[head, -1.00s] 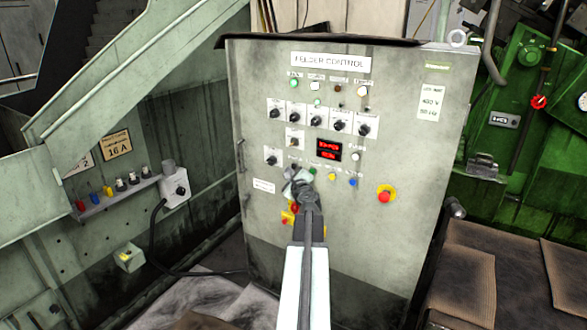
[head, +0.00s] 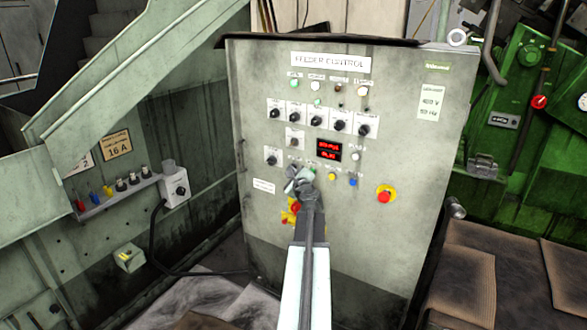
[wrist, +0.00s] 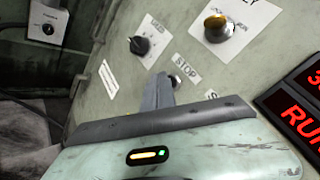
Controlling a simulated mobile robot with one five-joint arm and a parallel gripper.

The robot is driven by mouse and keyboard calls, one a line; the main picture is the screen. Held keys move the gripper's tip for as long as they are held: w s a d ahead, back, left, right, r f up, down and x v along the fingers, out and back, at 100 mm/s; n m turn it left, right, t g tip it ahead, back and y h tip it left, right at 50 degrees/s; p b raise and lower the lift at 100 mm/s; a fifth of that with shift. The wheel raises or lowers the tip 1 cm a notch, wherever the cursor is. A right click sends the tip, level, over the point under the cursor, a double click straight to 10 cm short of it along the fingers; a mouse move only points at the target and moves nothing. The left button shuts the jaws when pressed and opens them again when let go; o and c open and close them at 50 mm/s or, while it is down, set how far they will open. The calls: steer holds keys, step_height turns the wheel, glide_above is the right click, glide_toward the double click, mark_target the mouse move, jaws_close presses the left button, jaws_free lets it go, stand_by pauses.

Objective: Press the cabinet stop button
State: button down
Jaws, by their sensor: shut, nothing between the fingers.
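The grey-green control cabinet (head: 400,150) labelled "FEEDER CONTROL" stands in the middle of the head view. In the wrist view, a STOP label (wrist: 187,68) sits beside a small round stop button (wrist: 175,83), partly hidden by my gripper. My gripper (wrist: 160,92) is shut and empty, its tips very close to that button. I cannot tell whether they touch it. In the head view, my gripper (head: 293,178) is at the lower-left part of the panel and covers the button there. The display (wrist: 300,112) shows "RUN" in red.
A black knob (wrist: 140,45) is near the STOP label.

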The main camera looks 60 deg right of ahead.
steer(key=shift+d, duration=0.25)
stand_by(0.5)
steer(key=shift+a, duration=0.8)
steer(key=shift+a, duration=0.1)
steer(key=a, duration=0.4)
steer(key=shift+a, duration=0.4)
